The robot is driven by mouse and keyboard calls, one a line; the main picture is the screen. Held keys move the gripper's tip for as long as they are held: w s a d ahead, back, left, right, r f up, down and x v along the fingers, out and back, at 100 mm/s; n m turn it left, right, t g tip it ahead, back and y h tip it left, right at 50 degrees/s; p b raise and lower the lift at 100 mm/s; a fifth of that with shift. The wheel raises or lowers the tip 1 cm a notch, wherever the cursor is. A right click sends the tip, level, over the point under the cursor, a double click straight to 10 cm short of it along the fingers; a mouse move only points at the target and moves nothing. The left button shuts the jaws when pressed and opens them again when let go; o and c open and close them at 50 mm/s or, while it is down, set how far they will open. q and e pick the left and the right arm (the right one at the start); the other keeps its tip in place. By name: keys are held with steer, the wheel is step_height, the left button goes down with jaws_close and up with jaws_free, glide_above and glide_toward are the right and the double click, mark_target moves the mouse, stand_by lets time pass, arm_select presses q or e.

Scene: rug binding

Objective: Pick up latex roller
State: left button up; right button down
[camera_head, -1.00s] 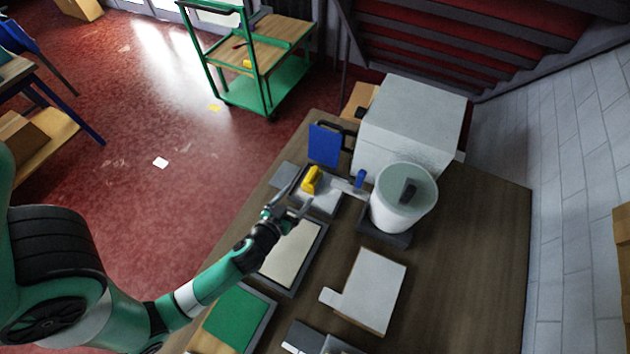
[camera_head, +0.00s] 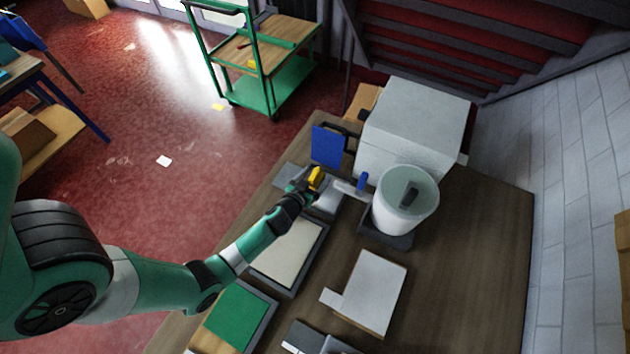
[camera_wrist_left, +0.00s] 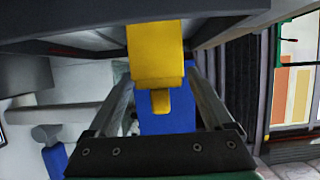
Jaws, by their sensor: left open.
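A yellow block-like piece (camera_head: 316,177), which I take to be the latex roller, is at the grey tray (camera_head: 328,203) near the table's left edge. It also shows large in the left wrist view (camera_wrist_left: 155,55), with a narrower yellow stub below it. My left gripper (camera_head: 312,184) is at the yellow piece and hides part of it and the tray. In the left wrist view its two fingers (camera_wrist_left: 160,82) are apart, one on each side of the yellow piece. I cannot tell whether they touch it. My right gripper is out of view.
A white bucket (camera_head: 396,213) and a blue-handled tool (camera_head: 361,182) stand right of the tray. A blue panel (camera_head: 327,146) and a large white box (camera_head: 415,120) are behind. The table's right side is clear.

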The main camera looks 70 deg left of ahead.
mark_target(315, 174)
arm_select(q)
steer(key=shift+c, duration=0.2)
jaws_close()
steer(key=shift+r, duration=0.1)
steer(key=shift+r+p, duration=0.4)
steer(key=shift+r, duration=0.1)
step_height(315, 174, up, 3)
steer(key=shift+s+p, duration=0.1)
steer(key=shift+p, duration=0.85)
steer(key=s+d+r+p, duration=0.3)
steer(key=s+d+r, duration=0.3)
steer(key=s, duration=0.6)
step_height(315, 174, up, 3)
steer(key=shift+s+f, duration=0.1)
steer(key=shift+s, duration=0.2)
